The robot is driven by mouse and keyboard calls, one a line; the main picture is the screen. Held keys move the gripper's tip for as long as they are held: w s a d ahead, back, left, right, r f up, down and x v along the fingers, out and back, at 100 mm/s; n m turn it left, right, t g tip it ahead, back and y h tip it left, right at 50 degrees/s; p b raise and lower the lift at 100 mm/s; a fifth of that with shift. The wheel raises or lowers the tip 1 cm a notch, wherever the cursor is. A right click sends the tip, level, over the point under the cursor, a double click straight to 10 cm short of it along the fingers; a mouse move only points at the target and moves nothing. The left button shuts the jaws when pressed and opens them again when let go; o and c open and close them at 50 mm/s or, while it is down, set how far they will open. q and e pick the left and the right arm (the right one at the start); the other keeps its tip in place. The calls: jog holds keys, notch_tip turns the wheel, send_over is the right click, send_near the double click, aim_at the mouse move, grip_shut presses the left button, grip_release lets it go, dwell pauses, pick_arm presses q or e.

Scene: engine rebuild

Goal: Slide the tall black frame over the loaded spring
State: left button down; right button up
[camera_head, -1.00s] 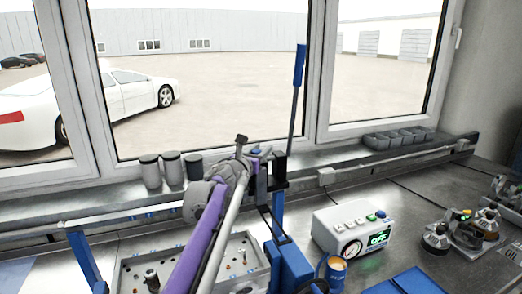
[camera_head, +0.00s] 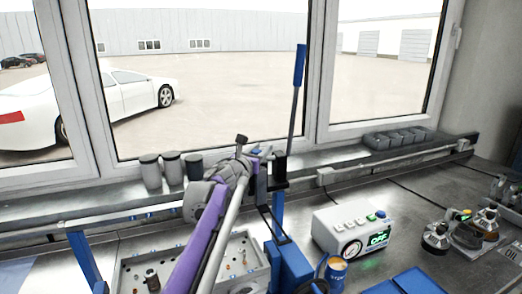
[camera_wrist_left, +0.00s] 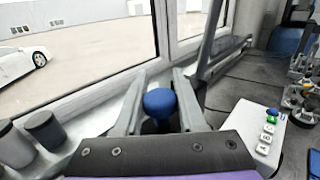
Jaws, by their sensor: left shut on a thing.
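My left gripper (camera_head: 262,162) comes in on a purple arm and is high over the bench, in front of the window. It is shut on the tall black frame (camera_head: 272,222), whose thin dark outline hangs below it beside a blue post (camera_head: 277,208). In the left wrist view, a round blue knob (camera_wrist_left: 160,102) with a dark part under it sits between the fingers of the left gripper (camera_wrist_left: 160,90). I cannot make out the loaded spring; my arm and the blue posts cover part of that area. My right gripper is not in view.
A blue-handled lever (camera_head: 299,66) stands upright close to the gripper. A white control box (camera_head: 350,231) with a gauge is to the right, with an orange-topped blue cup (camera_head: 336,270) in front. A parts tray (camera_head: 132,265) lies left. Grey canisters (camera_head: 150,172) stand on the sill.

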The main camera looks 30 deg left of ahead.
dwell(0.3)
pick_arm(q)
jog(key=s+a, duration=2.1)
jog(key=s, duration=0.3)
jog(key=shift+s, duration=0.4)
jog(key=c, duration=0.5)
grip_release()
jog(key=shift+a, duration=0.1)
jog(key=s, duration=0.3)
jog(key=s+b, duration=0.1)
jog(key=s, duration=0.3)
jog(key=s+d, duration=0.1)
jog(key=s, duration=0.2)
jog(key=shift+s+b, duration=0.4)
